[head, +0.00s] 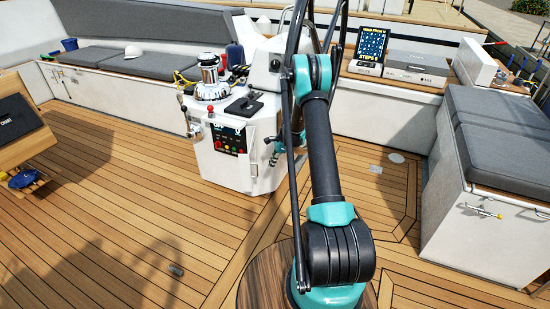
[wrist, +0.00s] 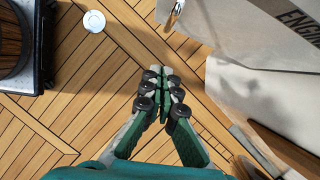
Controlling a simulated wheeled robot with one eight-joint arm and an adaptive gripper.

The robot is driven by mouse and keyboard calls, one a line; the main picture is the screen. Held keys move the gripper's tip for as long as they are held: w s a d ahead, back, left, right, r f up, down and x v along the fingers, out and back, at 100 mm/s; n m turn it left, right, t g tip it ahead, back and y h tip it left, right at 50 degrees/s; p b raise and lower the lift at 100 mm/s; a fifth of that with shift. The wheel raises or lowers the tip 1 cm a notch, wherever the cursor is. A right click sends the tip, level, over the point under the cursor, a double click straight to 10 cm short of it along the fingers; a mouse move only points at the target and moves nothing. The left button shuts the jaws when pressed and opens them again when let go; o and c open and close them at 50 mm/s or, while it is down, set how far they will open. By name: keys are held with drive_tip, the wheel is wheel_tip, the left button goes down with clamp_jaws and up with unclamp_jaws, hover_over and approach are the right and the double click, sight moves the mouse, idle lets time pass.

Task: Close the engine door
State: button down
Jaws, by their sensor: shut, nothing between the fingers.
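In the wrist view, a pale panel with the dark letters "ENGIN" (wrist: 285,38) fills the upper right; it looks like the engine door. The lettering is cut off by the frame edge. How far the door stands open I cannot tell. A small metal latch or handle (wrist: 174,14) with an orange tip is at the top edge. My gripper (wrist: 159,86) is shut and empty over the teak deck, left of the panel and apart from it in the picture. The head view shows my arm but not my gripper, and I cannot pick out the lettering there.
A white console (head: 237,160) with a chrome winch (head: 209,80) stands left of my arm. A white locker with grey cushions (head: 490,140) is at the right. A wooden table (head: 20,145) is at the left edge.

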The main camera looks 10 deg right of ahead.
drive_tip(key=shift+w+a+f, duration=0.1)
drive_tip(key=shift+a+f, duration=0.1)
drive_tip(key=shift+a, duration=0.55)
drive_tip(key=shift+a+f, duration=0.2)
drive_tip(key=shift+a, duration=0.55)
drive_tip(key=shift+w+a+f, duration=0.1)
drive_tip(key=shift+a+f, duration=0.1)
drive_tip(key=shift+a, duration=0.55)
drive_tip(key=shift+s+a, duration=0.1)
drive_tip(key=shift+a, duration=0.05)
